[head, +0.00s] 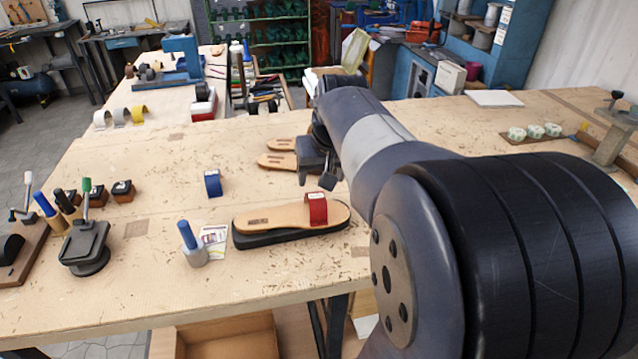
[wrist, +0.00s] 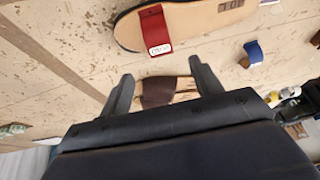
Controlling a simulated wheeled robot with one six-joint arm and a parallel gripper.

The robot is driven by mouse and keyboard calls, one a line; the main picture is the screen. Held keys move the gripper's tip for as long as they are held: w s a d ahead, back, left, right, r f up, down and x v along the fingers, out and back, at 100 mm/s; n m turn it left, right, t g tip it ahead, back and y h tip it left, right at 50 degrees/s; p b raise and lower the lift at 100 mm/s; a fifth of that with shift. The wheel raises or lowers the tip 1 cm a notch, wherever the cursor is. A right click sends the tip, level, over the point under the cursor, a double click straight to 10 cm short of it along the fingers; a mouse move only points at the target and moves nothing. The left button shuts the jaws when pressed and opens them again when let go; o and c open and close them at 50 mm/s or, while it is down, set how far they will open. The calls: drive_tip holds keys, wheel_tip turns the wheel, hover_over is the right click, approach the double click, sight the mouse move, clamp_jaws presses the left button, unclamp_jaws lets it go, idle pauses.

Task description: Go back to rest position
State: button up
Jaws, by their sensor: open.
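My gripper (head: 320,178) is above the bench, past the sandal as the head view shows it. In the wrist view its two fingers (wrist: 160,72) are apart. A dark brown piece (wrist: 163,92) shows between and beyond them; I cannot tell its height or whether it touches them. A tan sandal (head: 275,220) with a black sole and a red strap (head: 317,208) lies on the bench in front of the gripper. It also shows at the top of the wrist view (wrist: 205,20). My forearm hides part of the bench.
Light insoles (head: 275,160) lie just left of the gripper. A blue strap (head: 212,184) stands left of the sandal. A blue-handled tool (head: 191,243) and a press-like tool (head: 85,245) stand at the front left. Green-and-white rolls (head: 534,131) sit at the right.

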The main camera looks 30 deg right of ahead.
sight(316, 196)
drive_tip(key=shift+s+r, duration=0.15)
drive_tip(key=shift+r, duration=0.15)
drive_tip(key=x, duration=1)
drive_tip(key=shift+f+p, duration=0.35)
drive_tip(key=shift+r, duration=0.25)
drive_tip(key=shift+f, duration=0.1)
